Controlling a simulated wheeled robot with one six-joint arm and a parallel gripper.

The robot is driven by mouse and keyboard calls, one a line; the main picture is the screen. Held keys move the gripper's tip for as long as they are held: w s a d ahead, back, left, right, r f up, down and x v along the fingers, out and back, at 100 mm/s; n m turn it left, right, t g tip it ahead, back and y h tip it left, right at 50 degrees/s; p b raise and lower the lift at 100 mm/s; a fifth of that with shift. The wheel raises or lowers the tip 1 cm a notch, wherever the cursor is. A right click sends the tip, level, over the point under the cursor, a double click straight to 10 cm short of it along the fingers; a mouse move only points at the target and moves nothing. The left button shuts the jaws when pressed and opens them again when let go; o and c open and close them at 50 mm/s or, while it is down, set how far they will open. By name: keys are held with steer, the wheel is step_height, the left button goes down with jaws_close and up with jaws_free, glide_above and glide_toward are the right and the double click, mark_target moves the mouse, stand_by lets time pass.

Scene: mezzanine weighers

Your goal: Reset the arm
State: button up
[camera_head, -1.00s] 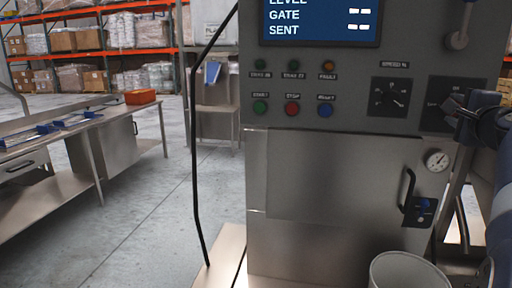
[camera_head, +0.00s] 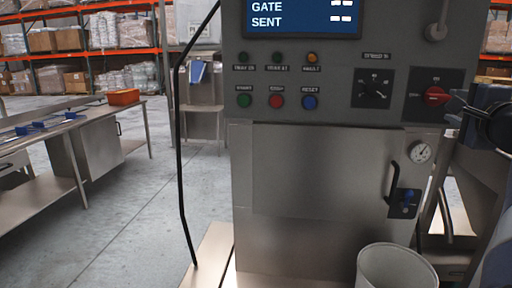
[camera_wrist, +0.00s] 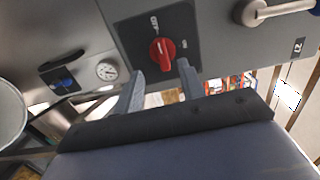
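My gripper (camera_head: 456,106) is at the right edge in the head view, just right of the control panel, and partly cut off. In the wrist view my gripper (camera_wrist: 161,86) has its two grey fingers apart with nothing between them. A red rotary switch (camera_head: 436,96) sits on a dark plate on the panel. It also shows in the wrist view (camera_wrist: 162,52), beyond the fingertips and apart from them.
The grey machine (camera_head: 300,190) fills the middle, with a display, buttons, a speed dial (camera_head: 374,92), a gauge (camera_head: 420,152) and a door handle (camera_head: 393,180). A pale bucket (camera_head: 395,268) stands at lower right. A steel table (camera_head: 110,112) is at left; floor between is clear.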

mark_target(436, 95)
steer(key=p+x, duration=0.1)
steer(key=x, duration=0.7)
steer(key=shift+w+d, duration=0.1)
steer(key=shift+w, duration=0.1)
steer(key=shift+w+d+r+m+p, duration=0.1)
steer(key=shift+r+m+p, duration=0.2)
steer(key=shift+p, duration=0.5)
steer(key=shift+r+m+p, duration=0.15)
steer(key=shift+m+p, duration=0.65)
steer(key=shift+m, duration=0.1)
steer(key=shift+m+p, duration=1.9)
steer(key=shift+m, duration=0.1)
